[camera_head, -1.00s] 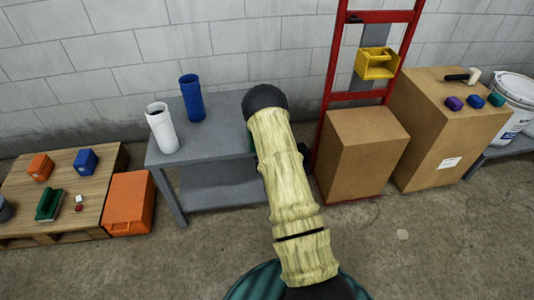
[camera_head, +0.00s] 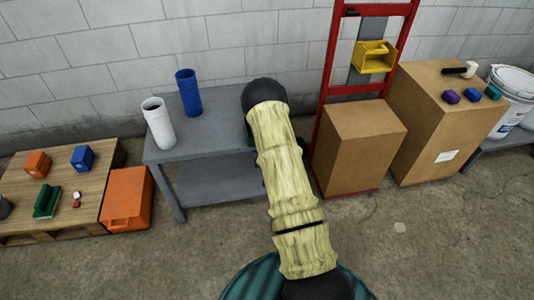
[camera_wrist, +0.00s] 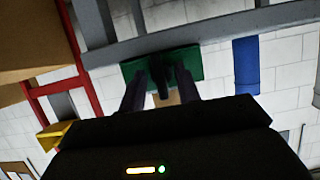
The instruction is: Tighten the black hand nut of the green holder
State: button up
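The green holder (camera_wrist: 208,62) shows in the wrist view, which is upside down, against the grey bench's edge. A black part, seemingly the hand nut (camera_wrist: 161,78), sticks out from its middle towards my gripper. My gripper (camera_wrist: 162,75) has its two dark fingers apart, one on each side of the black part. I see gaps beside it, and cannot tell whether either finger touches it. In the head view my arm hides the gripper and nearly all of the holder; only a green sliver (camera_head: 249,136) shows beside the arm.
The grey bench (camera_head: 215,140) carries a white cylinder (camera_head: 158,124) and a blue cylinder (camera_head: 188,93) left of my arm. A red rack (camera_head: 330,75) and a cardboard box (camera_head: 358,150) stand close on the right. A pallet (camera_head: 75,228) and an orange bin (camera_head: 127,200) are at left.

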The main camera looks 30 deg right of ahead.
jog(key=p+v, duration=0.3)
jog(key=v, duration=1.4)
jog(key=shift+s, duration=0.2)
jog(key=shift+a+f, duration=0.1)
jog(key=a+r+n+g+y, duration=0.2)
jog(key=a+r+g, duration=0.3)
jog(key=a+r, duration=0.3)
jog(key=s+a+r+n+g+y, duration=0.15)
jog(key=s+a+r+g, duration=0.35)
jog(key=s+r, duration=0.65)
jog(key=w+p+v, duration=0.2)
jog(key=p+v, duration=0.8)
jog(key=p, duration=0.1)
jog(key=w+r+p+v, duration=0.1)
jog(key=w+p+v, duration=0.2)
jog(key=p+v, duration=0.8)
jog(key=shift+p, duration=0.5)
